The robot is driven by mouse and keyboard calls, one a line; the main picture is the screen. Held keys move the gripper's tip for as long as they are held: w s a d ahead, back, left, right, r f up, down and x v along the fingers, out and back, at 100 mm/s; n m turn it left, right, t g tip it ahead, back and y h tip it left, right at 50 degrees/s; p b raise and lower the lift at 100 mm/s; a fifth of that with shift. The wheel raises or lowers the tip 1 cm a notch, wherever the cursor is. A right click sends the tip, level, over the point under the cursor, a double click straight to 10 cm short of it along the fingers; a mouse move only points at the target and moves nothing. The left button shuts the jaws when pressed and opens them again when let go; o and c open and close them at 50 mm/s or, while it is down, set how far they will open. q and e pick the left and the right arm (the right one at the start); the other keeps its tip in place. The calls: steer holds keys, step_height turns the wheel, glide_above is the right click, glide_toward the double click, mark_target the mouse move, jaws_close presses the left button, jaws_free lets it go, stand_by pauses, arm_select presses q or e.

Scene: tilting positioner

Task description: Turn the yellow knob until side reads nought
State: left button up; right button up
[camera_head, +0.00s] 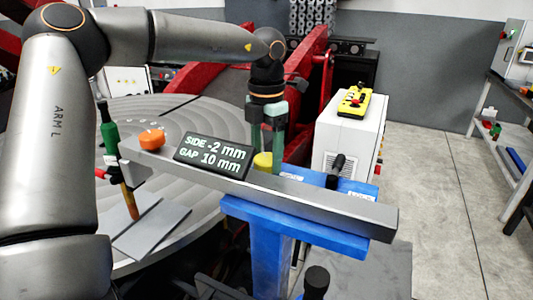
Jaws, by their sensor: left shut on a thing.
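The yellow knob (263,161) sits on the grey bar (330,200), just right of the black display. The display (213,156) reads SIDE -2 mm and GAP 10 mm. My left gripper (267,150) reaches down from above and is shut on the yellow knob, its fingers hiding part of it. An orange knob (152,139) sits near the bar's left end. My right gripper is out of view.
A blue stand (257,238) carries the bar, with a black handle (335,172) behind it. A large round grey table (200,120) lies behind. A white cabinet (345,145) bears a yellow pendant (354,101). Open floor lies at right.

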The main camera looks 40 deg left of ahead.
mark_target(267, 158)
arm_select(q)
steer(key=m, duration=0.6)
steer(key=shift+r, duration=0.1)
steer(key=shift+m, duration=0.4)
steer(key=o, duration=1.4)
steer(key=shift+c, duration=0.2)
step_height(267, 158, up, 12)
steer(key=shift+r, duration=0.2)
